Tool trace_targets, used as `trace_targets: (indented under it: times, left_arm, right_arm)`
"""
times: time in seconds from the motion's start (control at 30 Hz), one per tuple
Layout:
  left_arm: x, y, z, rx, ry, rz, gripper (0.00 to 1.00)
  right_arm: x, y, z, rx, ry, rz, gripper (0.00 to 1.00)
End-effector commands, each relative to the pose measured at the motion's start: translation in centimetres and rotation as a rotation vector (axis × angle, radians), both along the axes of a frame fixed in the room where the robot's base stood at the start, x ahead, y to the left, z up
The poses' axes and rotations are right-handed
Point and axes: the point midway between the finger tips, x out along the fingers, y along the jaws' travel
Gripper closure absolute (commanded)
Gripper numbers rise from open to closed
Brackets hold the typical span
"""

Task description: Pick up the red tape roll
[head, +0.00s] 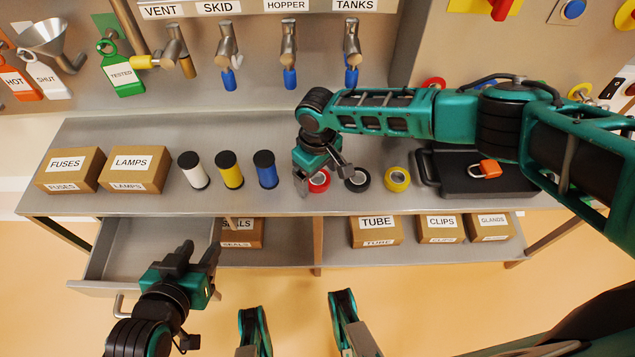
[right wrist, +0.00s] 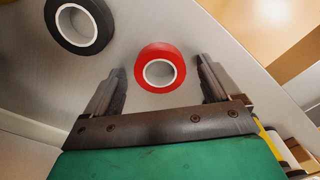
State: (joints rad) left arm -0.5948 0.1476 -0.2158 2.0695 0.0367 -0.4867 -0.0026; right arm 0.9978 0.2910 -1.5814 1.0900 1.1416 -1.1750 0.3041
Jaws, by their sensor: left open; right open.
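The red tape roll (head: 319,182) lies flat on the grey metal bench, partly hidden by my right gripper (head: 324,180) in the head view. In the right wrist view the red tape roll (right wrist: 160,78) shows whole, with a pale core. It sits between the two spread fingertips of my right gripper (right wrist: 160,66), with a gap on each side. The right gripper is open and holds nothing. My left gripper (head: 201,247) is open and empty, in front of the bench by the open drawer.
A black tape roll (head: 363,185) and a yellow tape roll (head: 397,179) lie to the right of the red one. A blue spool (head: 265,176) stands to its left. A dark case (head: 470,185) lies further right. An open drawer (head: 125,245) juts out at the left.

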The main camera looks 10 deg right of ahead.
Motion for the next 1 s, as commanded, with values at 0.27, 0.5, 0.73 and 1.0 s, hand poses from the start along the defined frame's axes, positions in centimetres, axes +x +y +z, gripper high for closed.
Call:
trace_targets:
  times: [0.27,0.5,0.73,1.0]
  left_arm:
    - [0.14,-0.24,0.39,-0.008,-0.003,0.001,0.57]
    - [0.39,-0.27,0.59,-0.008,-0.009,0.000,0.57]
    - [0.46,-0.19,0.64,-0.003,-0.013,-0.003,0.57]
    - [0.45,-0.14,0.64,-0.001,-0.014,-0.005,0.57]
  right_arm:
    - [0.01,-0.03,-0.34,0.000,0.000,0.000,0.11]
    - [0.00,-0.02,-0.33,0.000,0.000,0.000,0.33]
    - [0.01,-0.03,-0.33,0.000,0.000,-0.001,0.55]
    - [0.01,-0.03,-0.33,0.000,0.000,-0.001,0.71]
